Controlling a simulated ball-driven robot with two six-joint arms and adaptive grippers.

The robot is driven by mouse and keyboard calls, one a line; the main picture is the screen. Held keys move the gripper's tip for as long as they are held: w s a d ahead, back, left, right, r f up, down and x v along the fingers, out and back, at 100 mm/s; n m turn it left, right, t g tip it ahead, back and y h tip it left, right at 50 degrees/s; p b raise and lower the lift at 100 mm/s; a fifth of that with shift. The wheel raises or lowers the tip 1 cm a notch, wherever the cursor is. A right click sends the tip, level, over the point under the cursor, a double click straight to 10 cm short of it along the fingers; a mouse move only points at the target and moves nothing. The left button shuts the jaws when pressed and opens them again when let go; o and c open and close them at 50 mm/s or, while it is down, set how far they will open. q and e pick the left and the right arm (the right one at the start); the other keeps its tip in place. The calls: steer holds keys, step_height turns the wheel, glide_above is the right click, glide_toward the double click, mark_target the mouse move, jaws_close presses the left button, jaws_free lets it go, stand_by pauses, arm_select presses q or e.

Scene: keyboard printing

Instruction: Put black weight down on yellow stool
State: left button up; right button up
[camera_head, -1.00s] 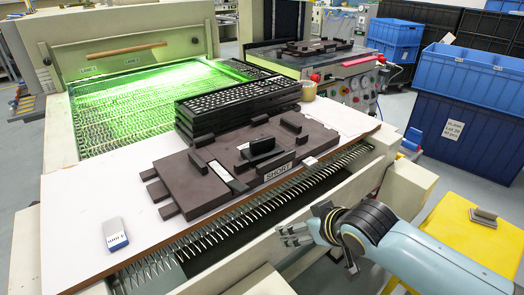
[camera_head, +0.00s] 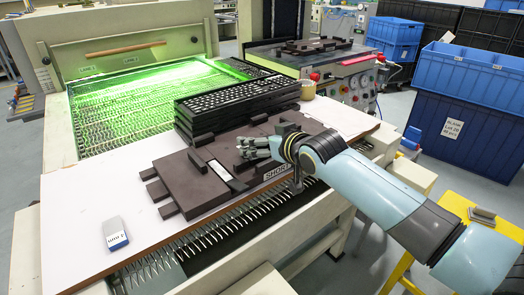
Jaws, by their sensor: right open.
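My right gripper (camera_head: 246,147) is open over the dark brown fixture plate (camera_head: 190,180) marked "SHORT". Its fingers point left, at the place where the black weight stood; the weight is now hidden behind the hand, and I cannot tell whether the fingers touch it. The yellow stool (camera_head: 456,202) stands at the lower right, partly behind my right arm. A small dark grey block with a handle (camera_head: 483,215) sits on it. My left gripper is not in view.
A stack of black keyboard frames (camera_head: 237,100) stands behind the plate. A small grey and blue block (camera_head: 115,232) lies on the white board (camera_head: 85,215) at left, with free room around it. Blue crates (camera_head: 465,130) stand at right.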

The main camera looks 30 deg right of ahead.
steer(key=shift+x, duration=0.9)
steer(key=shift+s, duration=0.1)
steer(key=c, duration=1.7)
steer(key=shift+r, duration=0.15)
steer(key=shift+c, duration=0.5)
